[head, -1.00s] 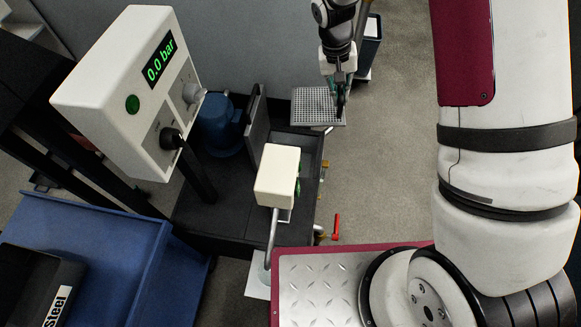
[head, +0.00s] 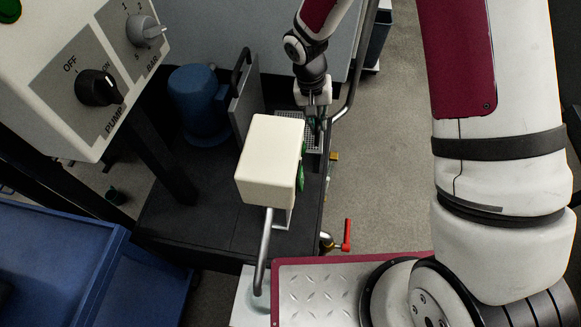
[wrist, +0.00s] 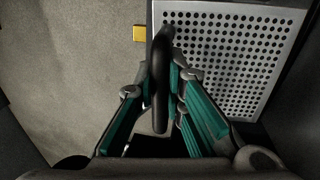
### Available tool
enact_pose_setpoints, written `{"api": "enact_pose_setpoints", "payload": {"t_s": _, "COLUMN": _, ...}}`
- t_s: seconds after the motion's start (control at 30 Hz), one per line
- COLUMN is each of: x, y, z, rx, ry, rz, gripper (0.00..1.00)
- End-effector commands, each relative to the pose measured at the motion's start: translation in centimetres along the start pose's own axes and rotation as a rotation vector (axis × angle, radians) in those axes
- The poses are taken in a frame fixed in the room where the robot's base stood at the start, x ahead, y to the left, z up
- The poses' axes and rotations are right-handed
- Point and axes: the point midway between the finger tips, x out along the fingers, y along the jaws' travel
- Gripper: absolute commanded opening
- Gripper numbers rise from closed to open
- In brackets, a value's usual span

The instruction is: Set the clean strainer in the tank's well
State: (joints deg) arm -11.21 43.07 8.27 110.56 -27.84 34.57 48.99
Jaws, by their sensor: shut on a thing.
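The strainer is a grey perforated metal plate with a dark upright handle. In the wrist view the strainer (wrist: 228,62) lies to the right of and beyond the fingers, and its dark handle stands between them. My gripper (wrist: 168,85) is shut on that handle. In the head view my gripper (head: 314,125) is at the far end of the dark tank (head: 215,220), over its opening. Part of the strainer (head: 313,140) shows below it there. The white box in front hides some of the tank, and I cannot tell whether the strainer is seated or just above the well.
A white box (head: 270,160) on a bent pipe stands in front of the tank opening. A blue motor (head: 197,105) and an upright plate (head: 245,103) are to the left. The control box (head: 90,65) is at upper left. A red-handled valve (head: 346,236) sticks out at right.

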Motion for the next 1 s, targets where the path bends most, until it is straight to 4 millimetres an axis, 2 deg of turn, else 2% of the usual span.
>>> {"api": "enact_pose_setpoints", "payload": {"t_s": 0.03, "x": 1.4, "y": -0.6, "z": 0.1, "rx": 0.0, "ry": 0.0, "rz": -0.002, "gripper": 0.0}}
{"api": "enact_pose_setpoints", "payload": {"t_s": 0.2, "x": 3.9, "y": -1.6, "z": 0.2, "rx": 0.026, "ry": -0.003, "rz": -0.003, "gripper": 0.0}}
{"api": "enact_pose_setpoints", "payload": {"t_s": 0.63, "x": 6.8, "y": -2.6, "z": 0.4, "rx": 0.067, "ry": -0.012, "rz": -0.001, "gripper": 0.0}}
{"api": "enact_pose_setpoints", "payload": {"t_s": 0.9, "x": 11.3, "y": -3.4, "z": 0.5, "rx": 0.065, "ry": -0.013, "rz": -0.001, "gripper": 0.0}}
{"api": "enact_pose_setpoints", "payload": {"t_s": 1.0, "x": 12.2, "y": -3.6, "z": 0.4, "rx": 0.067, "ry": -0.012, "rz": -0.002, "gripper": 0.0}}
